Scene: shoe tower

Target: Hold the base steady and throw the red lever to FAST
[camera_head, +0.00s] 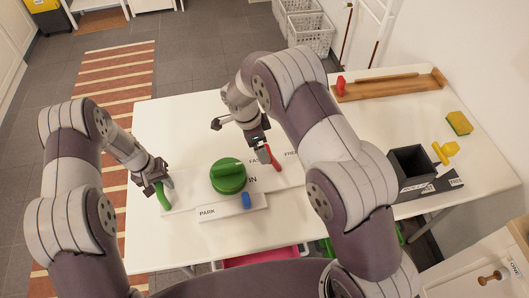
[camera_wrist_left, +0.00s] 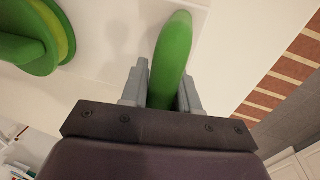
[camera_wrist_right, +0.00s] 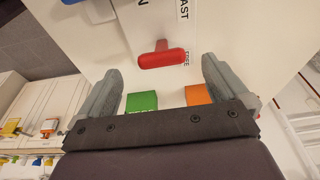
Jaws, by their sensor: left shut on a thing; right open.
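The white base (camera_head: 193,220) lies on the table with a big green knob (camera_head: 228,177), a blue piece (camera_head: 246,200) and printed labels, among them PARK. The red lever (camera_head: 273,157) stands at its right part, by the partly hidden label at the back. In the right wrist view the red lever (camera_wrist_right: 162,56) is ahead of the jaws, near a label ending in AST. My right gripper (camera_head: 264,152) is open beside the lever; its fingers (camera_wrist_right: 165,80) are apart with nothing between them. My left gripper (camera_head: 161,187) is shut on the green handle (camera_wrist_left: 172,60) at the base's left end.
At the right of the table are a dark open box (camera_head: 411,165), a yellow stamp-like piece (camera_head: 445,151) and a yellow-green sponge (camera_head: 459,123). A wooden tray (camera_head: 390,87) lies at the back right. The table's left back area is clear.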

